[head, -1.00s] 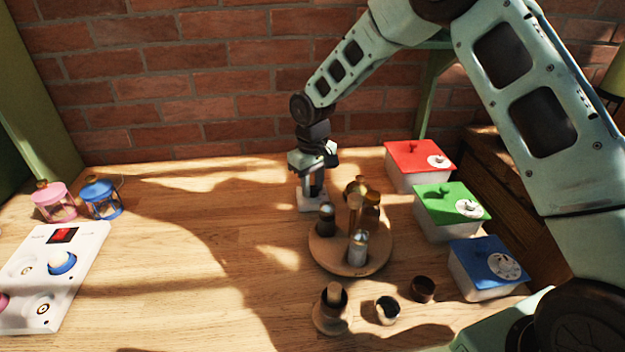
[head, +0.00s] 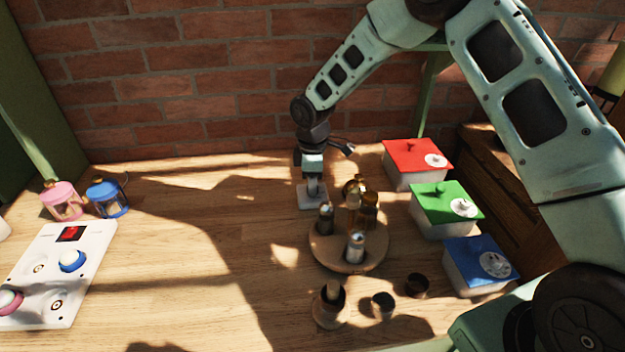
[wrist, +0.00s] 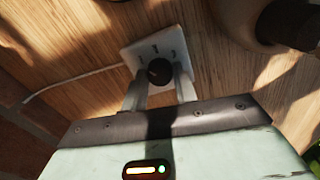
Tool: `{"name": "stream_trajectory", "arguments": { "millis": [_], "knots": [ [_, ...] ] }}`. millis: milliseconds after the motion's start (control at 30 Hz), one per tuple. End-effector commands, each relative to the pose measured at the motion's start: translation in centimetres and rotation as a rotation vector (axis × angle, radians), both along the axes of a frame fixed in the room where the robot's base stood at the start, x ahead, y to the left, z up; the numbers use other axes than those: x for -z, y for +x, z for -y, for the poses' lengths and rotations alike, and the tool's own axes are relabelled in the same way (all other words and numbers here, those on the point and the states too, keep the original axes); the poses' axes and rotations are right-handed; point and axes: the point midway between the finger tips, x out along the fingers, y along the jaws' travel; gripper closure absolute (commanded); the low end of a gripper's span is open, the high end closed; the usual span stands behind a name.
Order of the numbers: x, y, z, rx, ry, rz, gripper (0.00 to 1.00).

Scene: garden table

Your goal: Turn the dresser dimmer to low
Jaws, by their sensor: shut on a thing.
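The dimmer is a small white square plate (wrist: 131,54) with a dark round knob (wrist: 158,72) and several small dark marks along one side. In the head view the dimmer's pale base (head: 308,199) sits on the table just behind the round wooden stand, with its knob hidden by my gripper. My gripper (head: 313,192) points straight down over it. In the wrist view its two fingers (wrist: 159,82) lie on either side of the knob and are shut on it. I cannot read the marks or tell the setting.
The round wooden stand (head: 333,262) with several bottles is close in front of the dimmer. Red (head: 418,152), green (head: 440,203) and blue (head: 485,262) lidded boxes line the right. A white control panel (head: 28,275) and two small lanterns are at the left. The left-centre table is clear.

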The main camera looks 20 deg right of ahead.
Motion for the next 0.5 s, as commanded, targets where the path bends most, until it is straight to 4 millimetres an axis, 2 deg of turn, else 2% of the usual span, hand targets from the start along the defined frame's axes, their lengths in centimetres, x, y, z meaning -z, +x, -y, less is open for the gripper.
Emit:
{"name": "stream_trajectory", "arguments": {
  "millis": [500],
  "knots": [
    [-0.07, 0.08, 0.03, -0.102, 0.000, 0.002, 0.94]
  ]
}}
